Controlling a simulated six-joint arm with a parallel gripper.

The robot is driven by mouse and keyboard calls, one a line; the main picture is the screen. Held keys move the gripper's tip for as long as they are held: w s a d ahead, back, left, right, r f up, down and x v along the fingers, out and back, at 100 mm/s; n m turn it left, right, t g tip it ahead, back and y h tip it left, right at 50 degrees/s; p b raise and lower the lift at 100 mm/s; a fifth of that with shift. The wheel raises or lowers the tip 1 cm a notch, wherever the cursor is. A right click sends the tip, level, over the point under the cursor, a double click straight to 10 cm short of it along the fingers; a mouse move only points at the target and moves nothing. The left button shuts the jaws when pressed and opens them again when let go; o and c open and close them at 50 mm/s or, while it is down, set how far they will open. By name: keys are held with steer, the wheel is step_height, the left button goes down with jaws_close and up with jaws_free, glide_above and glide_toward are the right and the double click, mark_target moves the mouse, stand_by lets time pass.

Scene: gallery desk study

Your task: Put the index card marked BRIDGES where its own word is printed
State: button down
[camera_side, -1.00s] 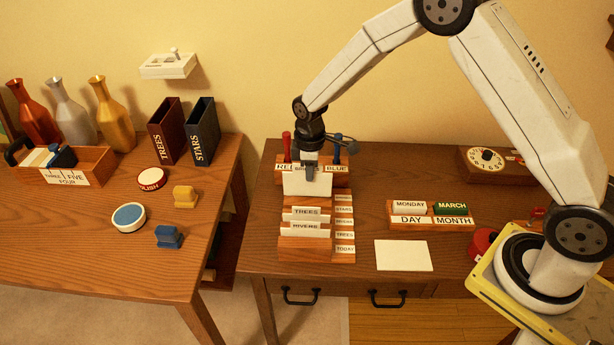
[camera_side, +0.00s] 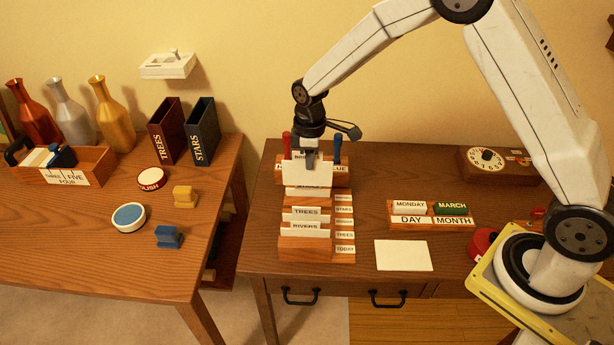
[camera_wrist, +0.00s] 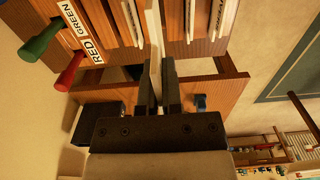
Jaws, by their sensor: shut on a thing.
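My gripper (camera_side: 310,162) is shut on the top of a white index card (camera_side: 305,176). The card hangs upright above the back of the stepped wooden card rack (camera_side: 304,256); its printed word is mostly covered, with only its first letters showing. In the wrist view the card (camera_wrist: 153,45) is edge-on between my fingers (camera_wrist: 159,88). Cards marked TREES (camera_side: 305,212) and RIVERS (camera_side: 305,228) stand in the rack, and a white card edge (camera_side: 306,193) shows below the held card. Printed labels run down the rack's right side, including STARS (camera_side: 344,209) and TODAY (camera_side: 345,249); others are too small to read surely.
A holder with a red peg (camera_side: 287,143) and a blue peg (camera_side: 337,150) stands behind the rack. A MONDAY/MARCH block (camera_side: 430,221) and a blank white sheet (camera_side: 403,255) lie to the right. A second table (camera_side: 90,230) stands left across a gap.

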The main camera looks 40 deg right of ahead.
steer(key=shift+d+r, duration=0.1)
steer(key=shift+r, duration=0.8)
steer(key=w+d, duration=0.6)
step_height(320, 180, down, 11)
steer(key=shift+w+f, duration=0.2)
steer(key=shift+d+f, duration=0.1)
steer(key=shift+f, duration=1.75)
steer(key=shift+f, duration=0.15)
